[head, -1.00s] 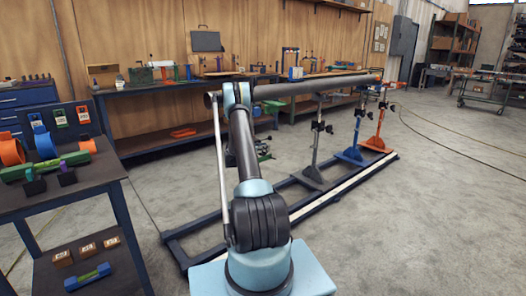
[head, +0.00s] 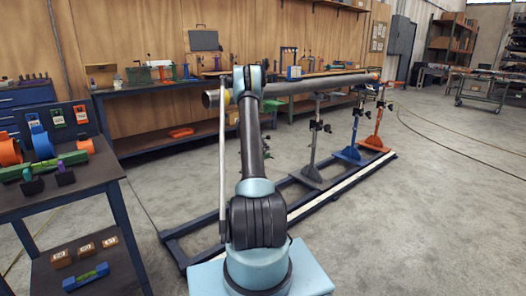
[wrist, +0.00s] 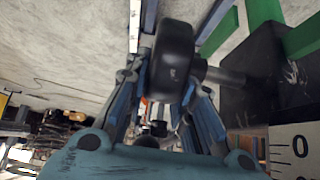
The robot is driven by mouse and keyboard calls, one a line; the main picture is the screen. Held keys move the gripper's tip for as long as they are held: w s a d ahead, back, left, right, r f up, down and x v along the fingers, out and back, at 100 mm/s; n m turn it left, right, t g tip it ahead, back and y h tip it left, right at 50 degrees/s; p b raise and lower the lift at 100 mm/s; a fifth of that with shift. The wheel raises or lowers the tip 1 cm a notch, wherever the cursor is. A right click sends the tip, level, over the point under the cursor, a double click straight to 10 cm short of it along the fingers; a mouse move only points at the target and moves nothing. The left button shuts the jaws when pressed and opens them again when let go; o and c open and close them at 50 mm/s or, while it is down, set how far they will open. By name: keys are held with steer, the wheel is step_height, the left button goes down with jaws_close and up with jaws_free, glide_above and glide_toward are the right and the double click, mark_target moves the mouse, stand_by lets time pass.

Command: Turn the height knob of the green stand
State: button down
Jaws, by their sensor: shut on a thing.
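In the wrist view the black height knob (wrist: 172,62) sits between the two blue-grey fingers of my gripper (wrist: 166,98), which is shut on it. A short dark shaft runs from the knob to a black block at the right. Green parts of the green stand (wrist: 266,12) show at the upper right, beside the block. A white scale with black marks (wrist: 294,150) is at the lower right. In the head view my arm hides my gripper, the knob and nearly all of the green stand.
A long grey pipe (head: 320,83) runs above grey (head: 314,140), blue (head: 353,135) and orange (head: 377,125) stands on a dark floor rail (head: 185,245). A dark cart (head: 60,207) with clamps stands at the left. A workbench (head: 150,95) lines the wall. Floor at the right is open.

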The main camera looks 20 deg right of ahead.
steer(key=shift+d+y, duration=0.1)
steer(key=shift+y, duration=0.2)
steer(key=c, duration=1.4)
jaws_free()
steer(key=shift+f, duration=0.15)
steer(key=shift+o, duration=0.2)
steer(key=v, duration=1.2)
steer(key=shift+w, duration=0.15)
